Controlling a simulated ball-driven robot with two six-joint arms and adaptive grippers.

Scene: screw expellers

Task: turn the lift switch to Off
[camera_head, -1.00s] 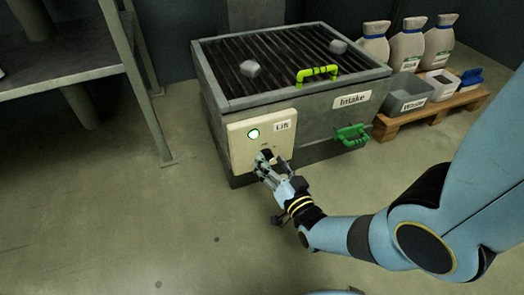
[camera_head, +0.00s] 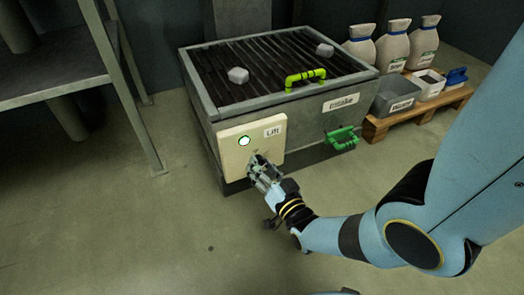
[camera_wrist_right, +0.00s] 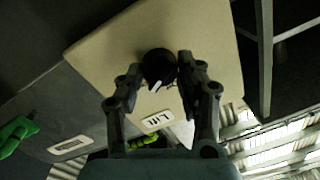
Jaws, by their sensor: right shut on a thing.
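The lift switch is a black round knob (camera_wrist_right: 158,66) with a white pointer line, seen in the right wrist view on a cream panel (camera_wrist_right: 205,30). In the head view the panel (camera_head: 231,160) is on the front of a grey machine, with a lit round lamp (camera_head: 244,141) and a "Lift" label (camera_head: 273,132). My right gripper (camera_head: 257,162) is at the panel below the label and hides the knob there. In the right wrist view its fingers (camera_wrist_right: 158,76) are shut on the knob from both sides. No Off marking is readable. My left gripper is not in view.
The machine has a grated top with two grey lumps, a lime handle (camera_head: 304,79), an "Intake" label (camera_head: 341,102) and a green handle (camera_head: 343,138). Sacks and bins stand on a pallet (camera_head: 376,128) at right. A metal shelf (camera_head: 60,83) stands at left. Open floor lies in front.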

